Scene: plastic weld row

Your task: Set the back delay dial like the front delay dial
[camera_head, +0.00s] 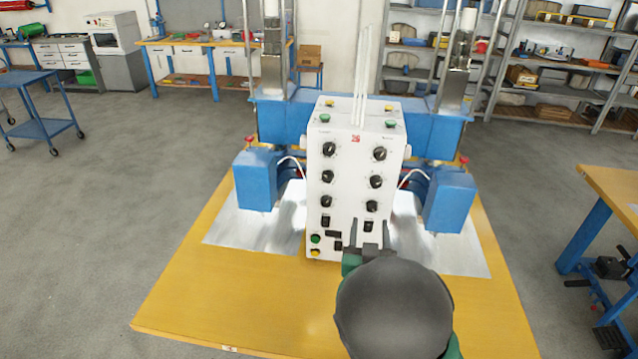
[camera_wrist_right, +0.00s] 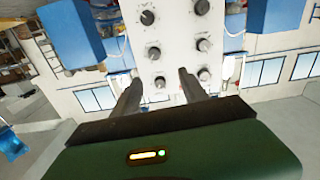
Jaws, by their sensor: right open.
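A white control box (camera_head: 351,215) stands upright on the welding machine's table. Its face carries two columns of black dials. The left column has an upper dial (camera_head: 329,149), a middle dial (camera_head: 327,175) and a lower dial (camera_head: 326,201). The right column has an upper dial (camera_head: 379,154), a middle dial (camera_head: 376,181) and a lower dial (camera_head: 372,206). Labels are too small to read, so I cannot tell which are the delay dials. My right gripper (camera_head: 370,226) is open and empty before the lower right face. Its fingers (camera_wrist_right: 158,88) also show in the right wrist view. My left gripper is out of view.
Green and yellow buttons (camera_head: 315,239) sit low on the box's left side. Blue machine blocks (camera_head: 255,180) (camera_head: 450,201) flank the box, with thin hoses beside it. The yellow tabletop (camera_head: 210,300) is clear at the front left. A workbench (camera_head: 612,185) stands at right.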

